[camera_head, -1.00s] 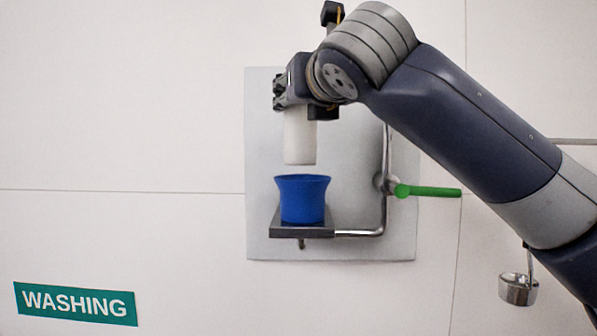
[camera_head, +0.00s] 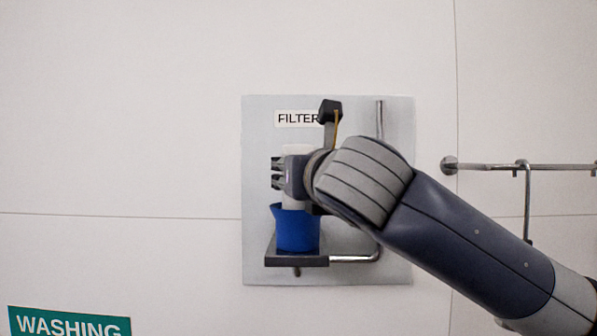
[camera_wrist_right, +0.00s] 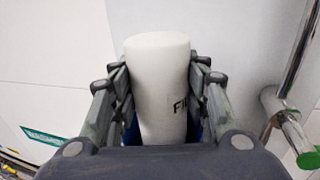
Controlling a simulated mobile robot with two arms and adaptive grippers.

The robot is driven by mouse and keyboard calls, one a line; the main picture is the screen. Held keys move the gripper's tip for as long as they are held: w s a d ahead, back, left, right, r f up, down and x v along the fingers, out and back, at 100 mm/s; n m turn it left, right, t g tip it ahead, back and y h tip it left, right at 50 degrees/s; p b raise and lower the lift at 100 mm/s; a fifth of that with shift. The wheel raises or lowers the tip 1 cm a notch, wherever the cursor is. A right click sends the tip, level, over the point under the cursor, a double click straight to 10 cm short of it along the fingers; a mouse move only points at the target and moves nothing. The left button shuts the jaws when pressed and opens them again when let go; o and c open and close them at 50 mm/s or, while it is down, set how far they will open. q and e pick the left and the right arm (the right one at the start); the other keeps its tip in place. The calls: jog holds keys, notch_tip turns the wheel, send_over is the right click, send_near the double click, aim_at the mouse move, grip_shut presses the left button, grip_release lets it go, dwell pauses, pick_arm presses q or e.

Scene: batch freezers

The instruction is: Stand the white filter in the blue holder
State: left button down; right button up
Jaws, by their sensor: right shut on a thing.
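The white filter (camera_wrist_right: 158,85) is an upright cylinder between the fingers of my right gripper (camera_wrist_right: 160,80), which is shut on it. In the head view the filter (camera_head: 299,149) shows above and below my right gripper (camera_head: 283,172). Its lower end goes down into the mouth of the blue holder (camera_head: 297,232), which flares at the rim. Whether the filter touches the holder's bottom is hidden by the holder wall. A little blue of the holder shows behind the fingers in the wrist view. My left gripper is not in view.
The holder stands on a small dark shelf (camera_head: 297,261) fixed to a grey wall panel (camera_head: 350,272) labelled FILTER. A metal pipe (camera_head: 379,120) runs on the panel's right, partly behind my arm. A metal rail (camera_head: 490,167) with hooks is further right. A WASHING sign (camera_head: 70,323) is lower left.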

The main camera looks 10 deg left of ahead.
jog(key=shift+a+f, duration=0.1)
jog(key=shift+f, duration=0.2)
jog(key=o, duration=1.4)
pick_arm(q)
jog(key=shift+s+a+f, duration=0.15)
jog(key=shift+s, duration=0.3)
pick_arm(e)
jog(key=shift+r, duration=0.1)
pick_arm(q)
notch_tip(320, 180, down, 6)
jog(key=b, duration=0.5)
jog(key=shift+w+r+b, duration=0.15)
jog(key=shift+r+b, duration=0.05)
jog(key=shift+b, duration=0.15)
pick_arm(e)
jog(key=v, duration=1.2)
jog(key=shift+r, duration=0.25)
jog(key=shift+f, duration=0.1)
